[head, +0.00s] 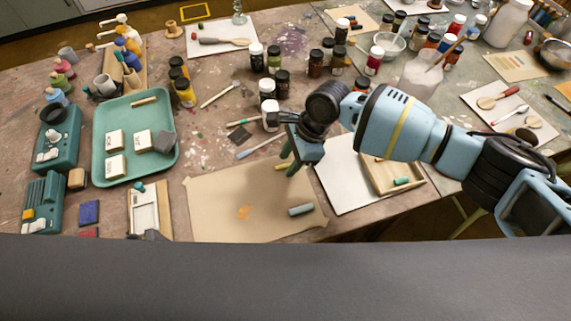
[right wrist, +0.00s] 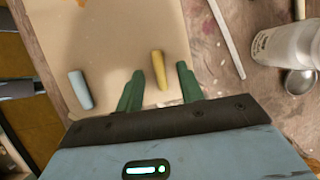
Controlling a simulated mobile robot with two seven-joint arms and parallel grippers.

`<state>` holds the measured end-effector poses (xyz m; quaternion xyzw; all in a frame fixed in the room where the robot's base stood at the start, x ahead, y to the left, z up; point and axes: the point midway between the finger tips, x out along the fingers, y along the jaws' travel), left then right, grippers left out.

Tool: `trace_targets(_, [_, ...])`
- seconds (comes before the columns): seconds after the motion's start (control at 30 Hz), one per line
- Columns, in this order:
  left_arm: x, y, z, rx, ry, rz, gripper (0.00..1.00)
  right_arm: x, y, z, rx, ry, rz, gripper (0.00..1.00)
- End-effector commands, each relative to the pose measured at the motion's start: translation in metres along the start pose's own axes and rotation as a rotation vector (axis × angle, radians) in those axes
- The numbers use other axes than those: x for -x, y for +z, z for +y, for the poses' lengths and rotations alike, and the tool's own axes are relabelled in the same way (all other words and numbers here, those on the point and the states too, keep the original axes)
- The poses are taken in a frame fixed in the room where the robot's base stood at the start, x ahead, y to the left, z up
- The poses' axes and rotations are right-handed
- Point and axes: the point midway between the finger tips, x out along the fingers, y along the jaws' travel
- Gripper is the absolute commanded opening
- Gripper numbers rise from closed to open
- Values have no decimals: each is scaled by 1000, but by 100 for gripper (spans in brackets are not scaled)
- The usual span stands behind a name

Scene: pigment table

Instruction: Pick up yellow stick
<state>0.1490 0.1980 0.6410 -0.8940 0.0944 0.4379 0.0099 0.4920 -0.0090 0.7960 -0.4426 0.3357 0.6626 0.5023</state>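The yellow stick (head: 280,167) lies on the tan paper sheet (head: 225,205), near its back right edge. In the right wrist view the yellow stick (right wrist: 159,70) shows between the green fingertips. My right gripper (head: 289,164) is open, its fingers pointing down beside the stick in the head view. In the right wrist view the right gripper's fingers (right wrist: 160,80) stand apart, one on each side of the stick, with visible gaps. A grey-blue stick (head: 301,210) lies on the same paper; it also shows in the right wrist view (right wrist: 80,90). My left gripper is not in view.
A white sheet (head: 335,185) and wooden tray (head: 378,187) with a green stick lie right of the paper. A pale stick (head: 258,148) and several paint jars (head: 268,88) stand or lie behind. A teal tray (head: 100,150) is at left.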

Motion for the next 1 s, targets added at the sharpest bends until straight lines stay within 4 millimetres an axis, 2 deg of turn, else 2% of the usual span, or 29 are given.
trace_targets(0.07, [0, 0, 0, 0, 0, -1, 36, 0, 0, 0, 0, 0, 0, 35])
trace_targets(0.3, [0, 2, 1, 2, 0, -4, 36, 0, 0, 0, 0, 0, 0, 3])
trace_targets(0.77, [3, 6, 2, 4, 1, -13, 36, 3, 1, 0, 0, 0, 0, 3])
trace_targets(1.0, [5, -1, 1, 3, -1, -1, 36, 24, 10, 0, 2, -2, -1, 3])
